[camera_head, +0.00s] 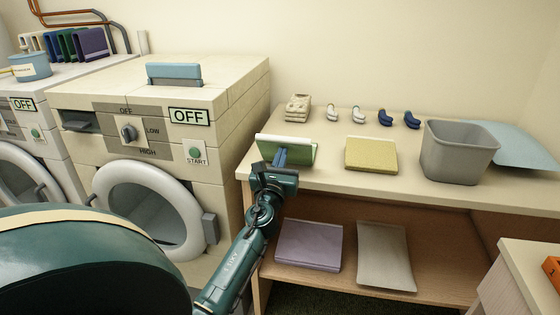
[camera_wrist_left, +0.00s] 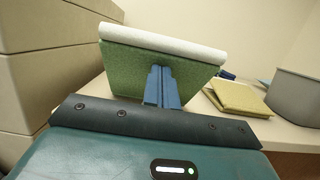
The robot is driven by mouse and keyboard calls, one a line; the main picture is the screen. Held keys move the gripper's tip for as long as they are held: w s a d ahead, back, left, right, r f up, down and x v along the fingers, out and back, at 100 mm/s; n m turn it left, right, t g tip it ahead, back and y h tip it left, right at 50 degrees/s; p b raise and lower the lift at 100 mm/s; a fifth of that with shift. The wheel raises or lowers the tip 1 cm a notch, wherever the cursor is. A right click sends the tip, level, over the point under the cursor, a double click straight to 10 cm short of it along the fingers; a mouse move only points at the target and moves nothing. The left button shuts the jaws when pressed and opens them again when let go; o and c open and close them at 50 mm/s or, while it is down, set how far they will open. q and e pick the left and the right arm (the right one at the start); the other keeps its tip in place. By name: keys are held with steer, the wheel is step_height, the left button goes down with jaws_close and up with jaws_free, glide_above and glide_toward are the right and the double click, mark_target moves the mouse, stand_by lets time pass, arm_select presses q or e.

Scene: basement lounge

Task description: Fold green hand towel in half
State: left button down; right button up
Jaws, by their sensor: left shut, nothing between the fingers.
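The green hand towel (camera_head: 301,153) is at the left end of the table top. One part lies low on the table and a flap stands up, tilted, with a whitish edge along its top. In the left wrist view the green face of the towel (camera_wrist_left: 118,75) stands in front of my left gripper. My left gripper (camera_head: 281,156) has its blue fingers shut with nothing between them, against or just in front of the flap; I cannot tell whether they touch. The fingers also show in the left wrist view (camera_wrist_left: 161,87). My right gripper is not in view.
A folded yellow towel (camera_head: 371,154) lies right of the green one, then a grey bin (camera_head: 457,151) and a light blue cloth (camera_head: 525,145). Socks (camera_head: 358,115) and a beige bundle (camera_head: 298,108) lie behind. A washer (camera_head: 180,140) stands left. The lower shelf holds folded cloths (camera_head: 308,245).

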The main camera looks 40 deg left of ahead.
arm_select(q)
steer(key=shift+w+a+r, duration=0.2)
steer(key=shift+w+r, duration=0.2)
steer(key=shift+r, duration=0.1)
steer(key=shift+r+x, duration=0.2)
steer(key=shift+x, duration=1.65)
steer(key=shift+r+x, duration=0.15)
steer(key=shift+x, duration=1.7)
steer(key=shift+s, duration=0.1)
steer(key=shift+w+a+f+b, duration=0.1)
steer(key=shift+w+a+b, duration=0.2)
steer(key=shift+w+b, duration=0.25)
steer(key=shift+w+a+r+b, duration=0.1)
steer(key=shift+w+a+b, duration=0.25)
steer(key=shift+w, duration=0.35)
steer(key=shift+w+a+f+b, duration=0.1)
steer(key=shift+w+a+b, duration=0.2)
steer(key=shift+w+b, duration=0.25)
steer(key=shift+w+a, duration=0.2)
steer(key=shift+w, duration=0.2)
